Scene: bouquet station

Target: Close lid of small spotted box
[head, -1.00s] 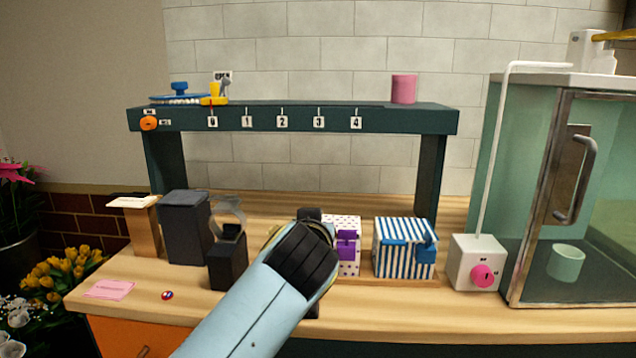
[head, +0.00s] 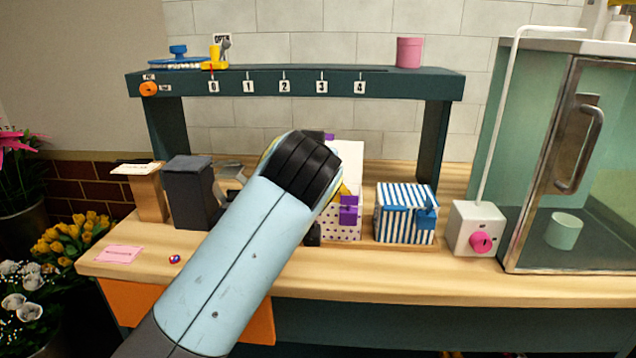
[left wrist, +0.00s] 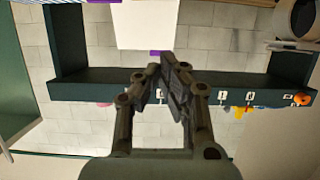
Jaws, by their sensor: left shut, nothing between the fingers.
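The small spotted box (head: 343,229), white with purple dots and a purple latch (head: 348,210), stands on the bench right of my left arm. Its lid (head: 350,158) is raised upright with its plain white inside showing; my arm hides its left part. In the left wrist view the white lid (left wrist: 147,22) is at the top, with a purple tab on its edge. My left gripper (left wrist: 163,72) is shut and empty, its tips close to that edge; I cannot tell if they touch. In the head view its fingers are hidden behind my arm. My right gripper is not in view.
A blue-striped box (head: 405,214) stands right of the spotted one, then a white dispenser (head: 476,228) and a glass cabinet (head: 550,150). Dark display blocks (head: 188,192) stand to the left. A dark green shelf (head: 300,84) spans the back.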

